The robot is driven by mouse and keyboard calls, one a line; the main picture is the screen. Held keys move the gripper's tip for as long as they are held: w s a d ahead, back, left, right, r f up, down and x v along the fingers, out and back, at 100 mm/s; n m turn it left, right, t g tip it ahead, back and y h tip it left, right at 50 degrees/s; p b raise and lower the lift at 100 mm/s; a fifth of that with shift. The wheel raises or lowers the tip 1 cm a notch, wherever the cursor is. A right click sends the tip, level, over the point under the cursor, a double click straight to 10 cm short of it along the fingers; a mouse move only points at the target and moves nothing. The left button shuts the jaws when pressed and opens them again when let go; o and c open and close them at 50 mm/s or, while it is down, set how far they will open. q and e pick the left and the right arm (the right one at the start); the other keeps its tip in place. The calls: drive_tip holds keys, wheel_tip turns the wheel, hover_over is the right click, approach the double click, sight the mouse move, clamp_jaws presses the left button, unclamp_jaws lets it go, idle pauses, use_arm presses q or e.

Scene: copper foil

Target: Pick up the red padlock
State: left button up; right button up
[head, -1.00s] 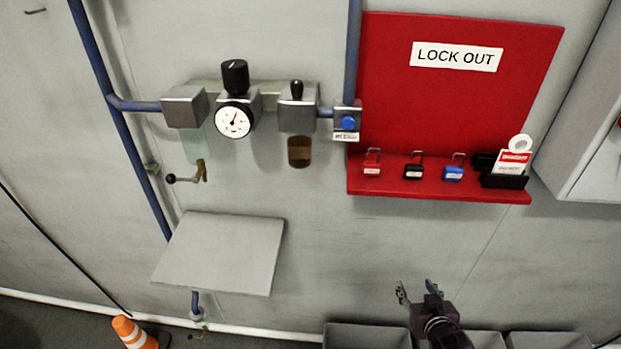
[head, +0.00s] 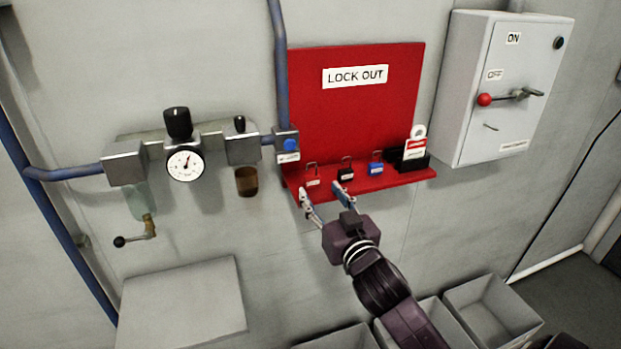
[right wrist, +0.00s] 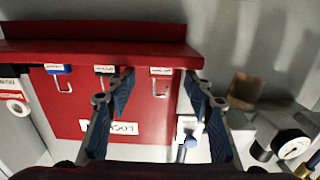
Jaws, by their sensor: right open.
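The red padlock (head: 313,182) stands upright on the red shelf (head: 400,180) of the LOCK OUT board, leftmost in the row. In the right wrist view, which is upside down, the red padlock (right wrist: 160,71) hangs from the shelf edge in the picture, its shackle clear and its body blending with the red. My right gripper (head: 321,193) is open and empty, just below and in front of the shelf. In the wrist view its fingers (right wrist: 160,84) frame the red padlock, one on each side in the picture. I cannot tell the remaining depth. My left gripper is not in view.
A black padlock (head: 346,174) and a blue padlock (head: 376,169) stand to the right, then a black tag holder (head: 412,162). A valve with a blue button (head: 287,146) is left of the board. A switch box (head: 508,85) is further right. Grey bins (head: 492,309) are below.

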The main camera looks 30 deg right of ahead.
sight(313, 184)
drive_tip(key=shift+w+r, duration=0.1)
drive_tip(key=shift+w, duration=0.4)
drive_tip(key=shift+w+p, duration=0.3)
drive_tip(key=p+x, duration=0.1)
drive_tip(key=x, duration=0.2)
drive_tip(key=shift+w+d, duration=0.15)
drive_tip(key=shift+w+d+f, duration=0.1)
drive_tip(key=shift+w+f, duration=0.2)
drive_tip(key=shift+w, duration=0.25)
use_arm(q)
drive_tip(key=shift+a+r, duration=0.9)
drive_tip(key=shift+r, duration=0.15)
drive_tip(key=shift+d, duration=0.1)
use_arm(e)
drive_tip(key=shift+c, duration=0.3)
drive_tip(key=shift+c, duration=1.3)
drive_tip(key=c, duration=0.9)
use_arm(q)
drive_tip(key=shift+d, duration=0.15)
use_arm(e)
drive_tip(key=shift+c, duration=0.2)
